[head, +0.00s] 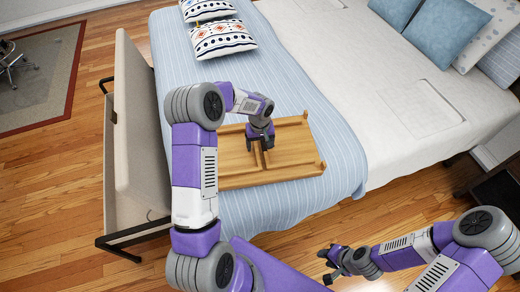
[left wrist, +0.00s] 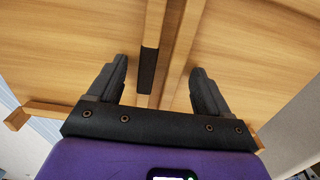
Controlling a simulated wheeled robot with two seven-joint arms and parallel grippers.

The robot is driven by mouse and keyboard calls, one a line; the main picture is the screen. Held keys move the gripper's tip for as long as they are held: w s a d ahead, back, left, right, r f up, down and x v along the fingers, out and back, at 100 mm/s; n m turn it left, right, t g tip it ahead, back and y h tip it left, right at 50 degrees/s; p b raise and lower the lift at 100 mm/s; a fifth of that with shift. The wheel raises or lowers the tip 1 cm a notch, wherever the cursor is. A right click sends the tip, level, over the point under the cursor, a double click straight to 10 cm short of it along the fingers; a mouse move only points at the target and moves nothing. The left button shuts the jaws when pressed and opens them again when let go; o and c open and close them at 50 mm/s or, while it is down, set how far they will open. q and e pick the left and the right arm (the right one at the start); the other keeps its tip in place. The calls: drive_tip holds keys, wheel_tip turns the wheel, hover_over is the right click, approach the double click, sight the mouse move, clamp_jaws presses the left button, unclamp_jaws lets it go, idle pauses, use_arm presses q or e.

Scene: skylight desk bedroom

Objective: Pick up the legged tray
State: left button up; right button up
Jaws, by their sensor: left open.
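The legged tray (head: 238,174) is a light wooden tray lying on the striped blanket at the near end of the bed, with short wooden pieces sticking up at its corners and bars across its middle. My left gripper (head: 258,147) is above the middle of the tray. In the left wrist view my left gripper (left wrist: 158,90) is open, its two black fingers on either side of the tray's wooden middle bars (left wrist: 180,55). I cannot tell if the fingers touch the wood. My right gripper (head: 332,262) is low over the floor at the lower right, away from the tray; its fingers look apart.
The bed's blue striped blanket (head: 300,80) lies under the tray, with patterned pillows (head: 222,38) further back. A beige upholstered panel (head: 138,120) stands at the bed's left side. The white bedding (head: 370,90) to the right is clear. Wooden floor (head: 60,190) is open at the left.

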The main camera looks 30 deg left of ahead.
use_arm(q)
drive_tip(key=shift+f, duration=0.1)
drive_tip(key=shift+c, duration=0.3)
clamp_jaws()
